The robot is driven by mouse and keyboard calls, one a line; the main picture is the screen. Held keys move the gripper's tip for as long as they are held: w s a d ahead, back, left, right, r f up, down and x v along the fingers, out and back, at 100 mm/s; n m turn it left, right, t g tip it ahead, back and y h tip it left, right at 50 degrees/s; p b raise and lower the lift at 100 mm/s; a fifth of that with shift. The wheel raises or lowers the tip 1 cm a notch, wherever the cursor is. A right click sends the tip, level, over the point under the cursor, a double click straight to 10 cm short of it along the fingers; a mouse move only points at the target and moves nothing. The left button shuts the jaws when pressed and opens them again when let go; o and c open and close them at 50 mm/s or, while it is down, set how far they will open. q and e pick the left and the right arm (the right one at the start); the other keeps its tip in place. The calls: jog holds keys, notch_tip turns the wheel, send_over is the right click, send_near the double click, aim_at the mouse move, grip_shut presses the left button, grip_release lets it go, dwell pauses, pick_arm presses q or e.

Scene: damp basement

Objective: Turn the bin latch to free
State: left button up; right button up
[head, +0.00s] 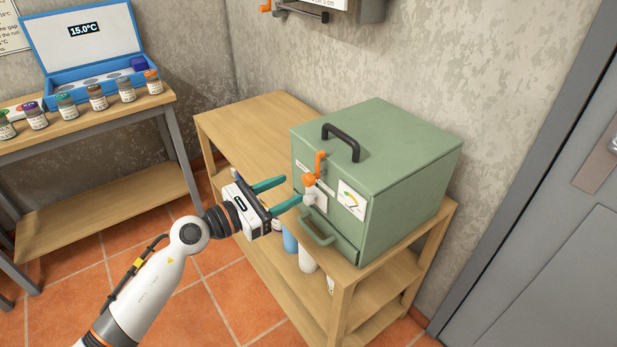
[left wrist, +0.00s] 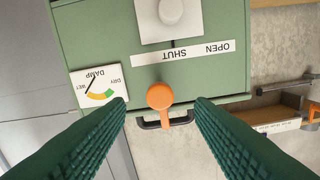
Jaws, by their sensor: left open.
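The green bin (head: 410,185) stands on a wooden shelf unit. Its latch (head: 309,180) is orange, with a round hub and a lever pointing up on the front face. The latch also shows in the left wrist view (left wrist: 159,96), where the picture is upside down. A white strip reading OPEN and SHUT (left wrist: 183,52) lies beside it, with SHUT nearer the middle. Below the latch is a white knob (head: 311,197). My left gripper (head: 292,190) is open in front of the bin. In the left wrist view its fingers flank the latch with gaps on both sides.
The bin has a black top handle (head: 341,141), a damp gauge (head: 351,200) and a green lower drawer handle (head: 317,229). The wooden top (head: 250,130) left of the bin is clear. A bench with a blue case (head: 90,60) and several jars stands at left; a grey door is at right.

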aim_at(305, 182)
pick_arm(q)
jog(key=x, duration=0.6)
jog(key=shift+w+d, duration=0.25)
jog(key=shift+d, duration=0.1)
pick_arm(e)
jog(key=shift+w+a+f, duration=0.1)
jog(key=shift+w+a, duration=0.15)
jog(key=shift+a, duration=0.1)
